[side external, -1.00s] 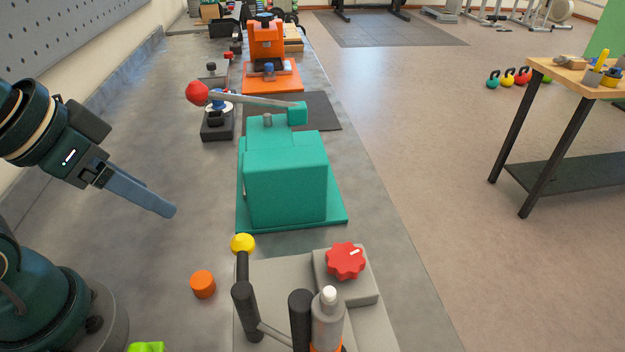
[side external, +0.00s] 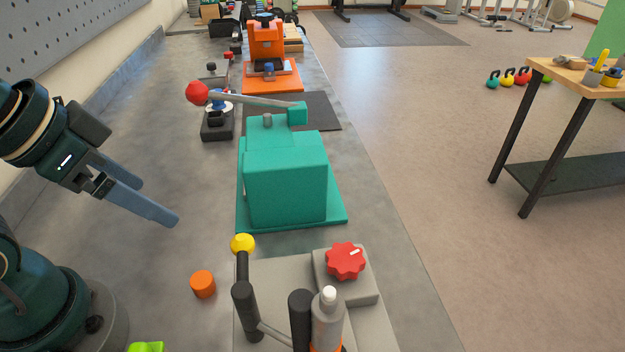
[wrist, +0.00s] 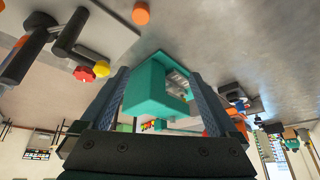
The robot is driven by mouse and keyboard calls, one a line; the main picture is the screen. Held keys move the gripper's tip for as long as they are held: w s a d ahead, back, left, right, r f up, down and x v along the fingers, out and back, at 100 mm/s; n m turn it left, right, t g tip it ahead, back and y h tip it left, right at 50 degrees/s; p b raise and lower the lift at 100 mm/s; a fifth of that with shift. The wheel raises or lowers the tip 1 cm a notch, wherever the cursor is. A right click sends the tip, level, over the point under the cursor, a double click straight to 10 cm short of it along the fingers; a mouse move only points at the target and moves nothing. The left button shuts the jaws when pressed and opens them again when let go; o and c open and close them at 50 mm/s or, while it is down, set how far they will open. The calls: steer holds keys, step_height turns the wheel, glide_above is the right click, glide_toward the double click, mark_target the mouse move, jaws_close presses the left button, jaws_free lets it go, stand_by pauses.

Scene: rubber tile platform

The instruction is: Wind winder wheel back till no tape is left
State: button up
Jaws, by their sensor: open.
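I cannot pick out a winder wheel or a tape for certain. A red scalloped knob (side external: 345,261) with a white mark sits on a grey block in the foreground; it also shows in the wrist view (wrist: 84,73). A teal boxy machine (side external: 285,187) stands on a teal base, with a lever ending in a red ball (side external: 197,93). In the wrist view the teal machine (wrist: 147,92) shows a hollow side with grey parts inside. My gripper (side external: 158,204) is open and empty, left of the teal machine and apart from it, its fingers also framing the machine in the wrist view (wrist: 158,74).
An orange cap (side external: 203,284) lies on the grey bench in front of my gripper. A grey fixture with a yellow ball lever (side external: 242,244) and dark handles stands in the foreground. An orange machine (side external: 267,45) stands farther back.

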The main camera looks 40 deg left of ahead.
steer(key=w+d+r+m+g+h, duration=0.1)
steer(key=w+d+r+m+h, duration=0.1)
steer(key=w+d+r+m, duration=0.5)
steer(key=m+g+h, duration=0.2)
steer(key=m+g, duration=0.3)
steer(key=m, duration=0.9)
glide_above(344, 255)
steer(key=w+a, duration=0.1)
steer(key=a, duration=0.4)
step_height(344, 255, down, 6)
steer(key=shift+m+g, duration=0.4)
steer(key=shift+g, duration=0.4)
steer(key=x, duration=0.6)
steer(key=w+x, duration=0.1)
steer(key=x, duration=0.3)
steer(key=shift+d+f, duration=0.15)
steer(key=shift+d, duration=0.1)
steer(key=shift+d+f, duration=0.25)
steer(key=shift+f, duration=0.35)
steer(key=c, duration=1.4)
